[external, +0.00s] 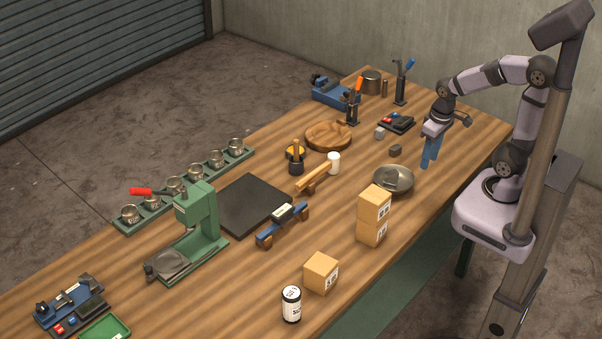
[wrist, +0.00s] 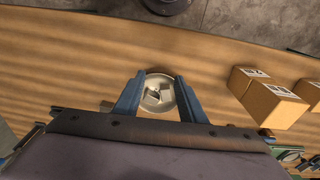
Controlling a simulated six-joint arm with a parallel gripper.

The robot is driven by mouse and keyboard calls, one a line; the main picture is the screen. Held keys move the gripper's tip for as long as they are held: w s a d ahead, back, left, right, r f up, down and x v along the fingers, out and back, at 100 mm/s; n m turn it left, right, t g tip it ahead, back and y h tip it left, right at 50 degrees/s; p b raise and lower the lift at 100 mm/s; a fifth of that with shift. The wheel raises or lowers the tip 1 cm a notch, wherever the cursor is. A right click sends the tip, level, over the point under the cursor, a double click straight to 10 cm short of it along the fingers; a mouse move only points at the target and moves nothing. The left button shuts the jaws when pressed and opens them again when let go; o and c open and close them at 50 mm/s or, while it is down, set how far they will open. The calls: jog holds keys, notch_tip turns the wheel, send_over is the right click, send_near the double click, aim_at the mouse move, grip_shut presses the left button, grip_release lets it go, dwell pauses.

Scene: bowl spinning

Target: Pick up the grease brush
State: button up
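A wooden handle (external: 296,148) stands upright in a small dark pot (external: 296,168) near the middle of the table in the external view. It looks like the grease brush, but the bristle end is hidden in the pot. My gripper (external: 429,164) is above the right part of the table, pointing down, well to the right of the pot. In the wrist view my gripper (wrist: 159,77) has its two blue fingers spread apart with nothing held between them. The brush cannot be made out in the wrist view.
A metal bowl (external: 393,183) sits near the table's right edge; it also shows beyond my fingers in the wrist view (wrist: 157,106). Cardboard boxes (external: 372,233) are stacked nearby.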

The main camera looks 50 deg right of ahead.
jog(key=w+a+f+t+b, duration=0.1)
jog(key=w+t+b, duration=0.1)
jog(key=w, duration=0.5)
jog(key=w+a+f+n+t+b, duration=0.1)
jog(key=w+a+f+t+b, duration=0.15)
jog(key=w, duration=0.55)
jog(key=w+a+f+t+b, duration=0.1)
jog(key=w+t+b, duration=0.2)
jog(key=w, duration=0.4)
jog(key=n+t+y+b, duration=0.2)
jog(key=t+y+b, duration=0.35)
jog(key=t, duration=0.35)
send_over(299, 162)
jog(key=shift+d+f+h+b, duration=0.1)
jog(key=shift+f+h+b, duration=0.3)
jog(key=shift+f, duration=1.3)
jog(key=shift+p+x, duration=1.25)
jog(key=shift+x, duration=1.25)
grip_shut()
